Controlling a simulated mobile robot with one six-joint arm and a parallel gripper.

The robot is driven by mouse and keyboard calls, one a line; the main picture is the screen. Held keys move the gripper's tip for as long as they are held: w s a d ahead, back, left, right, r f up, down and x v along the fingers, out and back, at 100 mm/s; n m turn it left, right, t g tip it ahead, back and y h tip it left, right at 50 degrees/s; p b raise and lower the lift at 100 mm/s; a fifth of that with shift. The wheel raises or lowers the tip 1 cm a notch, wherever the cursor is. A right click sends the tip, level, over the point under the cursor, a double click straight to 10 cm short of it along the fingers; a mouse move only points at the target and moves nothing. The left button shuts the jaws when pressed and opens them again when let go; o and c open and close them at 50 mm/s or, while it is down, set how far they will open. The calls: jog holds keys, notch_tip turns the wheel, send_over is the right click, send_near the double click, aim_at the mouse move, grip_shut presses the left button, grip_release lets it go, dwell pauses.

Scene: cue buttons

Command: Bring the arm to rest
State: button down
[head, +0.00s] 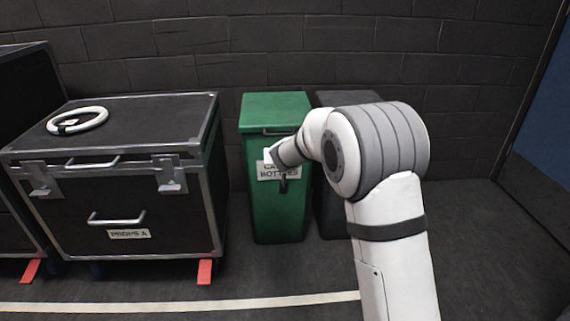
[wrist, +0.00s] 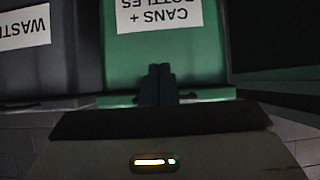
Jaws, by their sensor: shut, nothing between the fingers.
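My arm reaches forward from the lower right of the head view, with its elbow bent toward the bins. My gripper (head: 283,185) is at the arm's end, in front of the green bin (head: 275,222) labelled for cans and bottles. In the wrist view my gripper (wrist: 158,70) shows its two dark fingers together, with nothing between them. The green bin (wrist: 210,60) fills the space beyond the fingers, upside down in that view. I cannot tell whether the fingertips touch the bin.
A dark bin (head: 332,212) stands right of the green one, partly behind my arm; its waste label (wrist: 24,27) shows in the wrist view. A black case (head: 150,195) with a white ring (head: 78,121) on top stands left. A brick wall (head: 250,45) closes the back. Floor is free at right.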

jog(key=s+d+r+m+g+h+p, duration=0.1)
jog(key=s+d+r+h+p, duration=0.1)
jog(key=s+d+r+p, duration=0.65)
jog(key=s+d+r+m+h+p, duration=0.1)
jog(key=s+d+r+h+p, duration=0.15)
jog(key=d+r+p, duration=0.65)
jog(key=s+d+r+m+g+h+p, duration=0.15)
jog(key=s+d+r+p, duration=0.4)
jog(key=r, duration=0.65)
jog(key=s+d+r+g+p, duration=0.2)
jog(key=s+r+p, duration=0.2)
jog(key=s, duration=0.4)
jog(key=s+d+r+g+p, duration=0.2)
jog(key=s+r+p, duration=0.2)
jog(key=s, duration=0.3)
jog(key=s+a+r+g+y+p, duration=0.1)
jog(key=s+r+y+p, duration=0.1)
jog(key=s, duration=0.4)
jog(key=s+a+r+n+g+y+p, duration=0.1)
jog(key=s+a+r+y+p, duration=0.1)
jog(key=s+r+p, duration=0.2)
jog(key=s+p, duration=0.3)
jog(key=shift+s+a, duration=0.15)
jog(key=shift+a, duration=0.15)
jog(key=shift+n, duration=0.25)
